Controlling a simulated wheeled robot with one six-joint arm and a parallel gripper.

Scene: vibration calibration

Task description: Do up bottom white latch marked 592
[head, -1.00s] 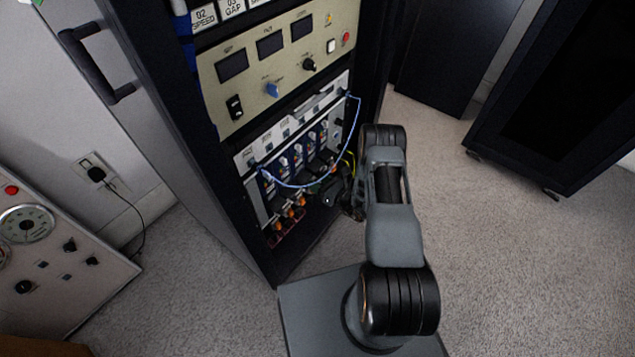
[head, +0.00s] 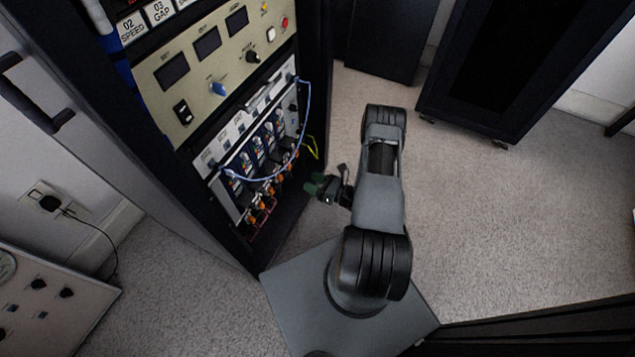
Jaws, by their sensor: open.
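The white-faced panel (head: 206,161) with several blue and white modules sits low in the black rack. The white latch marked 592 cannot be told apart at this size, and no such number is readable. My gripper (head: 316,186) is open and empty, with dark green fingertips pointing left toward the lower part of the rack. It is to the right of the panel and apart from it, over the carpet in the picture.
A blue cable (head: 266,180) loops across the panel front. A yellow cable (head: 313,147) sticks out at the panel's right side. Orange-tipped connectors (head: 259,204) line its bottom. A beige control panel (head: 160,75) is above. Carpet (head: 480,210) is open to the right.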

